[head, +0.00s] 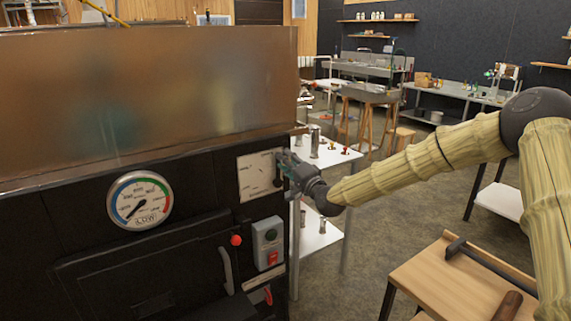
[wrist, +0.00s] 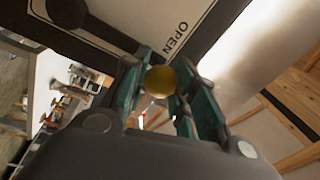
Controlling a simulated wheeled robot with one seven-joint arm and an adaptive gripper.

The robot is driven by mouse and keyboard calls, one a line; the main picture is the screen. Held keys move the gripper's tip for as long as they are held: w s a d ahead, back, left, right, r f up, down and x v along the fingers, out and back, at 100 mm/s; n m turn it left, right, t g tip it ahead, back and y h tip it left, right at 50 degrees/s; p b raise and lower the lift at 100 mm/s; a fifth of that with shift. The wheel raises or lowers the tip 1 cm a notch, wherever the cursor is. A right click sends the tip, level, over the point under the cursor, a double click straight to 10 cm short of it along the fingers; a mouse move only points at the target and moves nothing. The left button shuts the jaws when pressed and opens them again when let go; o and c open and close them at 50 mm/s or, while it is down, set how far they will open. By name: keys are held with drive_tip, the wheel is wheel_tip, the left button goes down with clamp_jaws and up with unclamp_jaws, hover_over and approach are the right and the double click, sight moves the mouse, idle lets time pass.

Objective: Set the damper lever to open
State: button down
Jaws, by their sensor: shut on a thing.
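The damper's white dial plate (head: 255,178) is on the front of the dark evaporator, right of the round gauge. In the wrist view the plate (wrist: 150,18) carries the printed word OPEN. The damper lever (wrist: 112,36) is a dark arm running from a round pivot at upper left towards a brass-coloured ball knob (wrist: 160,82). My gripper (head: 281,163) is at the plate's right edge. In the wrist view its green-padded fingers (wrist: 163,66) are shut on the lever at the knob, close to the word OPEN. In the head view, my gripper partly hides the lever.
A round gauge (head: 140,201), a red knob (head: 236,240) and a switch box (head: 268,243) are on the evaporator front. A white shelf unit (head: 322,151) stands just behind my gripper. A wooden-topped table (head: 440,290) is at lower right. Floor shows between them.

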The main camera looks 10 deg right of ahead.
drive_tip(key=shift+r, duration=0.15)
drive_tip(key=c, duration=1.1)
unclamp_jaws()
drive_tip(key=shift+s, duration=0.1)
drive_tip(key=v, duration=1.2)
